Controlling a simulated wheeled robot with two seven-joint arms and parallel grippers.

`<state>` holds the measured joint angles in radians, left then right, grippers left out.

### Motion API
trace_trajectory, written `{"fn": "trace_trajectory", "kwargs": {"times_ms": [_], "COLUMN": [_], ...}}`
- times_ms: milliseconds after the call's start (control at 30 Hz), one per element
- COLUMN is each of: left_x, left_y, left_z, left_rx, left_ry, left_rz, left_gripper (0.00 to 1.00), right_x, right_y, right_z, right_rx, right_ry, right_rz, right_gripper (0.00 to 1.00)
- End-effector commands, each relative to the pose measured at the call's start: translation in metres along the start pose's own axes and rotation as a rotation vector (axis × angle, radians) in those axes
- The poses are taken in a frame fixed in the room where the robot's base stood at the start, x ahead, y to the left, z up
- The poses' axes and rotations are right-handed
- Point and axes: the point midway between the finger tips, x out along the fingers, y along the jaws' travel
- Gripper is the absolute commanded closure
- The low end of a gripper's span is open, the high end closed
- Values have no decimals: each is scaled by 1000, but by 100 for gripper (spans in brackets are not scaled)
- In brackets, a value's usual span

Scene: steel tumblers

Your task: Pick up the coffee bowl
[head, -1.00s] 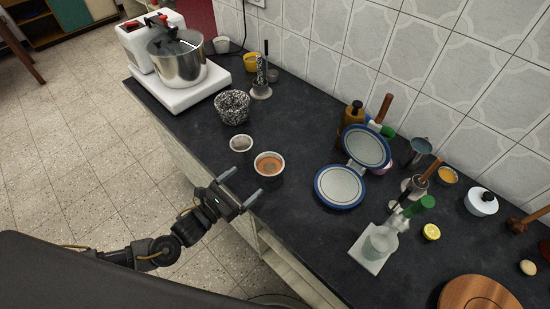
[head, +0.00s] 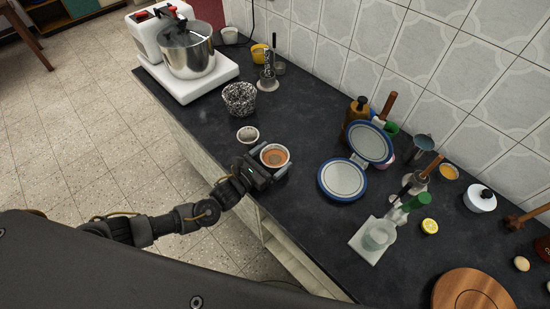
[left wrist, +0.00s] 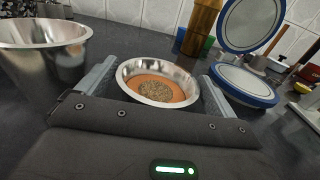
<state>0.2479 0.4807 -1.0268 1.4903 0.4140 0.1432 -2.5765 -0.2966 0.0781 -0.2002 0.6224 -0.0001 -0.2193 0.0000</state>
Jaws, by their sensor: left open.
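The coffee bowl (head: 274,156) is a small steel bowl with orange-brown contents, standing on the dark counter near its front edge. It also shows in the left wrist view (left wrist: 157,84), with a darker grainy patch in the middle. My left gripper (head: 274,165) is open, with one finger on each side of the bowl. In the left wrist view the fingers (left wrist: 158,88) flank the bowl; whether they touch it I cannot tell. The bowl's lower part is hidden behind the gripper body. My right gripper is not in view.
A steel cup (head: 247,134) stands close to the left of the bowl and looms large in the left wrist view (left wrist: 45,65). A speckled bowl (head: 239,98) and a mixer (head: 187,55) stand farther back.

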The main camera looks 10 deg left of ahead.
Motion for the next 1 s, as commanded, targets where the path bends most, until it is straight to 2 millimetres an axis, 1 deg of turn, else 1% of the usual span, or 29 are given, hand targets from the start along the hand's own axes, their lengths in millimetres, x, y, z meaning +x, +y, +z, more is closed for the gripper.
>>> {"fn": "trace_trajectory", "kwargs": {"times_ms": [33,100,367,467,767,800,1000], "left_x": [6,11,13,13,13,13,13], "left_y": [0,0,0,0,0,0,0], "left_z": [1,0,-1,-1,-1,0,0], "left_rx": [0,0,0,0,0,0,0], "left_ry": [0,1,1,1,1,0,0], "left_rz": [1,1,1,1,1,1,1], "left_gripper": [7,7,7,19,58,60,60], "right_x": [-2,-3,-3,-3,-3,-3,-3], "right_y": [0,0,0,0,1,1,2], "right_z": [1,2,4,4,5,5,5], "right_rx": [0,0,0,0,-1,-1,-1], "right_ry": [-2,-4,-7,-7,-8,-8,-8], "right_rz": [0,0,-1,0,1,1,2], "right_gripper": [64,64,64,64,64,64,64]}}
